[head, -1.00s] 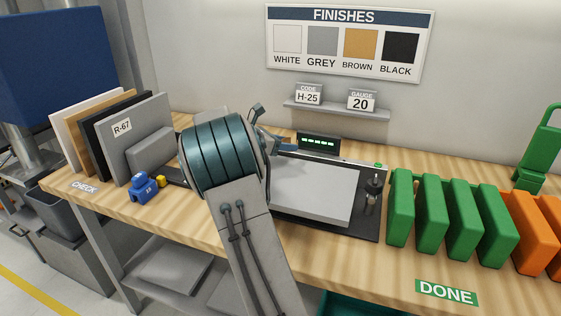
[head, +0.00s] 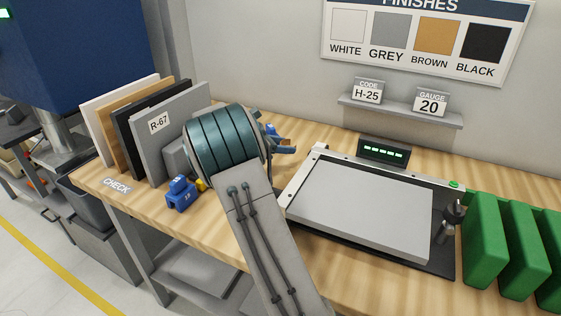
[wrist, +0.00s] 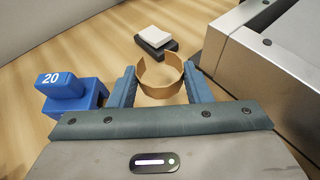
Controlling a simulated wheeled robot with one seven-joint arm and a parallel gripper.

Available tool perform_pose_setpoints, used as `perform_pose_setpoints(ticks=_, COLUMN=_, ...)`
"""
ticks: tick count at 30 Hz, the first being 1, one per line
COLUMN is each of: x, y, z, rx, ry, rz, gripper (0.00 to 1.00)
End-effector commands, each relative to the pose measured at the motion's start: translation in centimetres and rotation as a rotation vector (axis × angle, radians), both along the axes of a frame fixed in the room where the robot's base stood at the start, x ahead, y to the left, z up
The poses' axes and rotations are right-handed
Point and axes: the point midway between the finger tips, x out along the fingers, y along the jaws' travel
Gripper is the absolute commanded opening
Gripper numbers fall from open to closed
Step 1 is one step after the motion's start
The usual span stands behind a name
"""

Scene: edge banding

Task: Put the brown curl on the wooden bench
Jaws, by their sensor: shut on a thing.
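The brown curl (wrist: 160,91) is a thin open ring of band in the wrist view. It sits between the blue fingers of my gripper (wrist: 160,77), which is shut on it. Wood grain shows behind and below it; I cannot tell whether it touches the bench. In the head view my arm hides the curl, and only part of my gripper (head: 281,143) shows beyond the dark teal wrist. The wooden bench (head: 385,286) runs across the head view, with bare wood along its front.
A blue block marked 20 (wrist: 65,90) is left of my gripper. A dark pad with a white block (wrist: 156,40) lies beyond the curl. A metal-edged machine (wrist: 270,70) is close on the right. Upright panels (head: 150,130) and a grey plate (head: 360,206) flank my arm.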

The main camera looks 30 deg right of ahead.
Motion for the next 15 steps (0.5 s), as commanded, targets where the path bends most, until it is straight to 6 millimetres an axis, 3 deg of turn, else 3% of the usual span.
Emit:
perform_pose_setpoints(ticks=6, x=0.5, y=2.1, z=-1.4, rx=0.0, ry=-0.002, rz=-0.004, gripper=0.24)
perform_pose_setpoints(ticks=10, x=0.5, y=2.2, z=-2.2, rx=0.0, ry=0.001, rz=-0.004, gripper=0.23)
perform_pose_setpoints(ticks=15, x=0.5, y=2.1, z=-4.8, rx=-0.001, ry=0.002, rz=-0.004, gripper=0.23)
